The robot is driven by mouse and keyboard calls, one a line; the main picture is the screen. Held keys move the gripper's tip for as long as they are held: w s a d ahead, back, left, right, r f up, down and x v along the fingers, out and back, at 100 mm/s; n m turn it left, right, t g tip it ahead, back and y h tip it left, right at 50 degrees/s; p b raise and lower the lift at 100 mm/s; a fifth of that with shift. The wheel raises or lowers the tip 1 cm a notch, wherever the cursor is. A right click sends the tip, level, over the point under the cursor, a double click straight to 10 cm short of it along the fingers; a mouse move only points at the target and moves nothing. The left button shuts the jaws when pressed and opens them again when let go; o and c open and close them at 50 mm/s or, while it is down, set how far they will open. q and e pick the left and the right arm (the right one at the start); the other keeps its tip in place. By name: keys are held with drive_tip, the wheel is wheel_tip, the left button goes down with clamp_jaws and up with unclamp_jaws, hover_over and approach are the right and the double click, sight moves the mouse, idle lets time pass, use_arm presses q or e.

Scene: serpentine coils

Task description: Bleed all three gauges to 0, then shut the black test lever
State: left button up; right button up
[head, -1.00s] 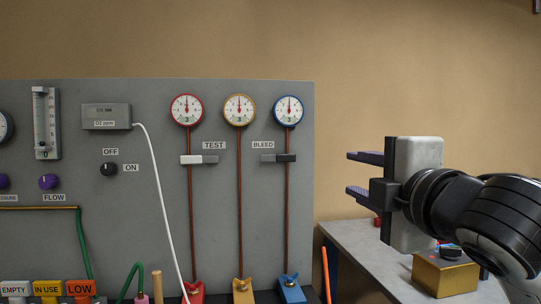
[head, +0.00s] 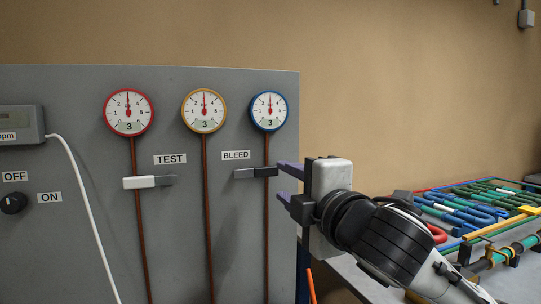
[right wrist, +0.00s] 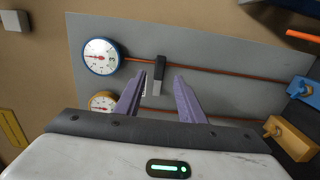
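Three round gauges, red-rimmed (head: 129,112), yellow-rimmed (head: 204,111) and blue-rimmed (head: 269,110), sit on the grey panel, each showing 3. Under the TEST label (head: 170,159) is a lever with a white handle (head: 139,183), lying level. Under the BLEED label (head: 236,155) is a level lever with a dark handle (head: 265,172), on the blue gauge's pipe. My right gripper (head: 283,184) is open at that dark lever's right end. In the right wrist view the dark lever (right wrist: 159,70) shows between the open fingertips (right wrist: 160,77); contact is unclear. My left gripper is not in view.
A knob (head: 13,203) with OFF and ON labels and a white cable (head: 86,200) are at the left of the panel. At right, a bench holds several coloured coils (head: 470,215). An orange rod (head: 311,286) stands by the panel's right edge.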

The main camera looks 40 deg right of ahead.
sight(269, 173)
drive_tip(key=p+x, duration=0.5)
drive_tip(key=x, duration=0.1)
drive_tip(key=shift+w, duration=0.4)
drive_tip(key=shift+w+d, duration=0.1)
drive_tip(key=shift+w, duration=0.6)
clamp_jaws()
